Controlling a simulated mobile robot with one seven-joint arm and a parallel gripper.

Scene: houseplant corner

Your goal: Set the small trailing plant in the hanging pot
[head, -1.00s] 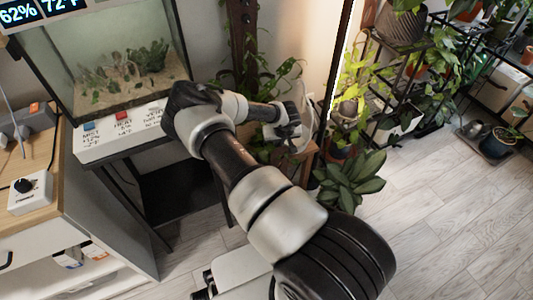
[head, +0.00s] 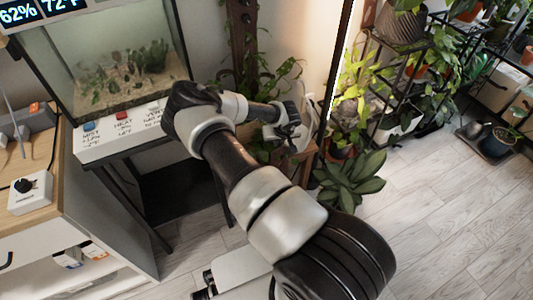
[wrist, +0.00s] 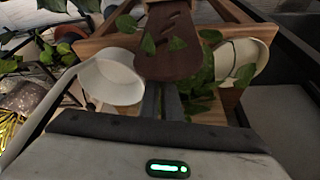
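My gripper (wrist: 162,100) shows at the lower middle of the wrist view, its dark fingers close together. What lies between them cannot be made out. Green leaves (wrist: 196,98) are just right of the fingers. A white, open-mouthed pot (wrist: 110,80) is left of them, and a white rounded pot (wrist: 240,60) with a dark cord is farther right. I cannot tell which is the hanging pot. In the head view my gripper (head: 290,122) is at the end of my outstretched arm, among leaves. A pale shape (head: 301,138) shows beside it, partly hidden.
A brown slotted post (wrist: 168,50) with leaves stands ahead of the fingers; it also shows in the head view (head: 244,45). A glass tank (head: 110,60) is at the left, a plant shelf (head: 400,80) at the right. The floor (head: 440,220) at lower right is clear.

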